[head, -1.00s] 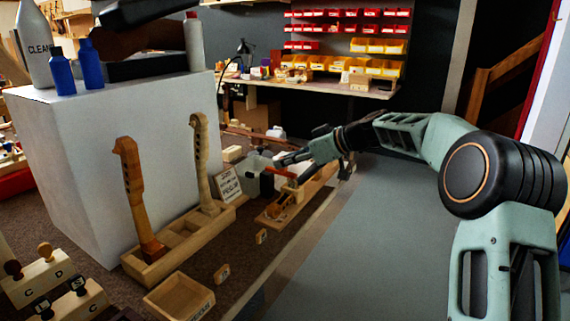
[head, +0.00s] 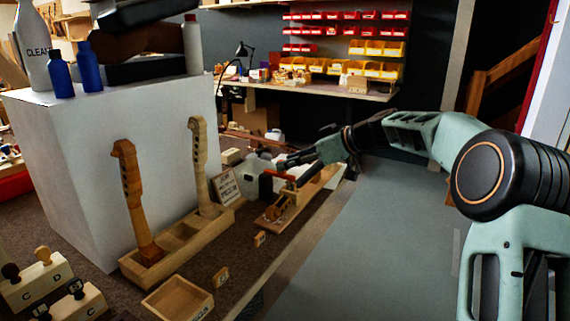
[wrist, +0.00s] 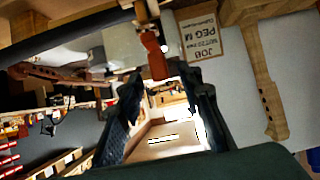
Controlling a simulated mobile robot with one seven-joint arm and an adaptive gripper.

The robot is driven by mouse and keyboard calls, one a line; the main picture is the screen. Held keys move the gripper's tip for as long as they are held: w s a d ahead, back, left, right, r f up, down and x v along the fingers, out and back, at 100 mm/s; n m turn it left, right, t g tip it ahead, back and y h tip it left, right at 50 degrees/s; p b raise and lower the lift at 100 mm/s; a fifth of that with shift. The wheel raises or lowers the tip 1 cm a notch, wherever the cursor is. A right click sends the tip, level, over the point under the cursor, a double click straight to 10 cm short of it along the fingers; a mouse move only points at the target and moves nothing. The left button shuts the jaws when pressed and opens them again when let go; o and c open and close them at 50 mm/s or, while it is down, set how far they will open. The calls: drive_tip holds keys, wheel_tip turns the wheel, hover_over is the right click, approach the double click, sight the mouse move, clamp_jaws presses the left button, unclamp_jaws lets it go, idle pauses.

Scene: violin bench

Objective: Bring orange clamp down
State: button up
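The orange clamp handle (head: 279,175) shows in the head view as a short orange-red bar just below my gripper (head: 284,163). It stands over a wooden fixture (head: 290,205) on the bench. In the wrist view the orange handle (wrist: 154,58) points down toward the gap between the fingertips of my gripper (wrist: 163,85). The two dark fingers are spread apart, with the handle's end near their tips. I see no finger closed on it. The clamp's base and pivot are mostly hidden.
A job card (head: 225,187) stands left of the fixture, and also shows in the wrist view (wrist: 200,48). A wooden rack (head: 180,245) holds two upright violin necks. A pale container (head: 262,180) is close behind the clamp. The grey floor (head: 360,250) at right is clear.

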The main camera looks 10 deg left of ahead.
drive_tip(key=v, duration=0.9)
drive_tip(key=shift+d+r, duration=0.15)
drive_tip(key=shift+d, duration=0.1)
